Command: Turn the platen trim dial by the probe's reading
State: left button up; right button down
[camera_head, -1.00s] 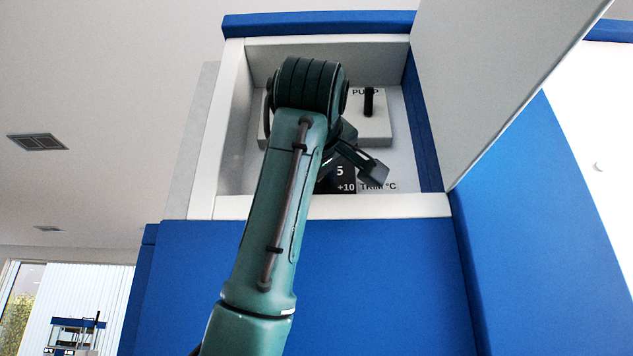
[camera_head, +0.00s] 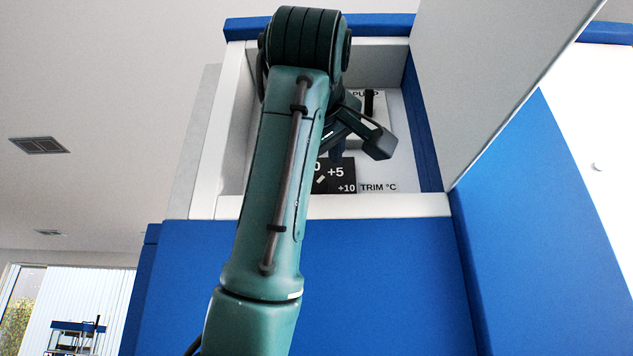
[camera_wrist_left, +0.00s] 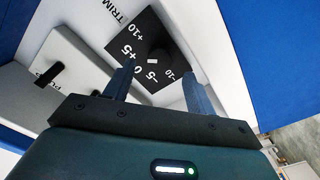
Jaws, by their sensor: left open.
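The trim dial's black scale plate (camera_head: 345,185) sits at the recess's lower front, marked 0, +5 and +10, with "TRIM °C" beside it. My left arm hides its left part. No probe reading is visible.
A grey pump block (camera_head: 378,125) with an upright black lever (camera_head: 369,103) stands behind the dial; it also shows in the wrist view (camera_wrist_left: 62,88). White recess walls, a blue frame and a large grey panel (camera_head: 490,80) on the right enclose the space.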

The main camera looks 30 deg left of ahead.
pick_arm(q)
jog(key=b+v, duration=0.3)
jog(key=v, duration=0.5)
pick_arm(e)
jog(key=shift+w+a+f+n+y, duration=0.15)
jog(key=shift+f+n, duration=0.15)
jog(key=shift+f, duration=0.2)
jog(key=shift+w+a+f+n+y, duration=0.15)
jog(key=shift+f+n, duration=0.15)
jog(key=shift+f, duration=0.15)
pick_arm(q)
jog(key=shift+a, duration=0.1)
pick_arm(e)
jog(key=shift+s+f, duration=0.15)
jog(key=shift+f, duration=0.05)
pick_arm(q)
jog(key=shift+w, duration=0.1)
pick_arm(e)
jog(key=shift+s, duration=0.1)
